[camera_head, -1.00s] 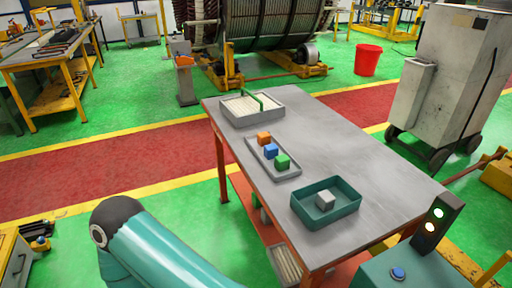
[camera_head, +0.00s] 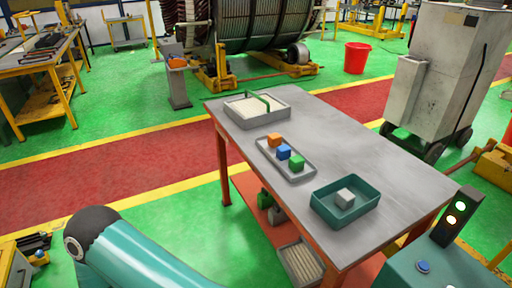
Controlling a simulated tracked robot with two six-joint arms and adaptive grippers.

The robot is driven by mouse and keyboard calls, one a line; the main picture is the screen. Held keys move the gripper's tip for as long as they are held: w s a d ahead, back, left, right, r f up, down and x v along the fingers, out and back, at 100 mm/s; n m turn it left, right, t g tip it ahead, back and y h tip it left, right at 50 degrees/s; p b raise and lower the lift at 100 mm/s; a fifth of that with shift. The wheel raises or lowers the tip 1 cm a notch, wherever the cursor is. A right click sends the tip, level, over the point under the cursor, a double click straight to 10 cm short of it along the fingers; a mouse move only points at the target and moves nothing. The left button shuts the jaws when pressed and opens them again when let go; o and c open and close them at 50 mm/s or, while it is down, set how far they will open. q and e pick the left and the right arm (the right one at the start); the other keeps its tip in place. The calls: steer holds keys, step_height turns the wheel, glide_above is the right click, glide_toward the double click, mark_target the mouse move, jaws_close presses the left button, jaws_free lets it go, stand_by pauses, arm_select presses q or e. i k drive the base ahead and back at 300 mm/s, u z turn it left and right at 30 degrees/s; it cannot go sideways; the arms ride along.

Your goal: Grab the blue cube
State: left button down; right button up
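The blue cube (camera_head: 283,152) sits on a small grey tray (camera_head: 270,159) on the grey-topped table (camera_head: 345,145). It is in a row between an orange cube (camera_head: 274,140) and a green cube (camera_head: 297,162). Part of my teal arm shows at the lower left, well apart from the table. Neither of my grippers is in the picture.
A teal bin (camera_head: 337,221) holding a light grey cube (camera_head: 345,197) stands at the table's near end. A grey tray with a green handle (camera_head: 256,105) stands at the far end. A signal-light box (camera_head: 456,215) is at the lower right. The tabletop's right side is clear.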

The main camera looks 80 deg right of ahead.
mark_target(283, 152)
steer(key=i, duration=1.3)
steer(key=u, duration=1.15)
steer(key=i, duration=0.2)
steer(key=z, duration=4.1)
steer(key=i, duration=0.35)
steer(key=z, duration=0.9)
steer(key=i, duration=0.55)
steer(key=u, duration=0.35)
